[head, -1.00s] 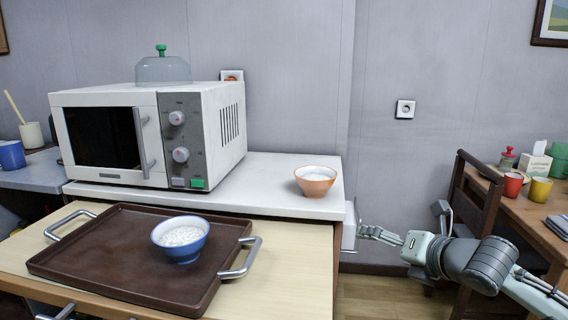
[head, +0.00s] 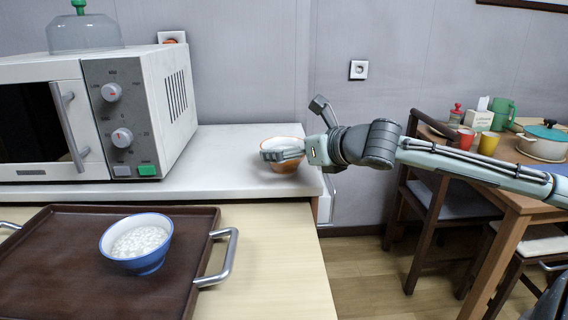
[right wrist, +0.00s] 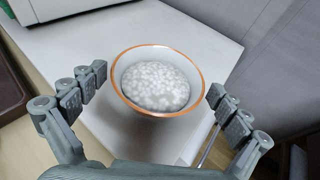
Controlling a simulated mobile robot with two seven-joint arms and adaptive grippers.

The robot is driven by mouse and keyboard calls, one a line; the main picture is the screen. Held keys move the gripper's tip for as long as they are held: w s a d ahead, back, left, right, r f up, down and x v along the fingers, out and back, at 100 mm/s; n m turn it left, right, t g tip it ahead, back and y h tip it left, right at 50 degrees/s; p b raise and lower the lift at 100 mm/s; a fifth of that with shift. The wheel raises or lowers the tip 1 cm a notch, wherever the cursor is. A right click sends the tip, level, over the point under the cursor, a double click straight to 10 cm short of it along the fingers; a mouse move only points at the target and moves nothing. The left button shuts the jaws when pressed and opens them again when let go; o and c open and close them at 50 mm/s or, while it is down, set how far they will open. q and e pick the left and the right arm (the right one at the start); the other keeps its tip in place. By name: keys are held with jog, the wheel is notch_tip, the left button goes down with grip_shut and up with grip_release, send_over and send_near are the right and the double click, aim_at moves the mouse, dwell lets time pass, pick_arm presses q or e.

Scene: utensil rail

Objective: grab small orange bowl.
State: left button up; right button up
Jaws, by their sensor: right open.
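The small orange bowl (head: 284,163) stands upright on the white counter, right of the microwave. Part of it is hidden by my right gripper (head: 290,152) in the head view. In the right wrist view the bowl (right wrist: 157,82) shows an orange rim and white, grainy contents. My right gripper (right wrist: 158,110) is open, its fingers spread to the left and right of the bowl's near side. I see gaps between the fingers and the bowl there. My left gripper is not in view.
A white microwave (head: 108,114) stands left of the bowl. A brown tray (head: 60,235) with a blue bowl (head: 137,243) lies on the lower wooden surface in front. The white counter (head: 226,142) is clear between microwave and bowl. A chair and table stand at right.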

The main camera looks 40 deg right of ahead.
jog(key=shift+x, duration=0.95)
jog(key=shift+r, duration=0.1)
jog(key=c, duration=1.3)
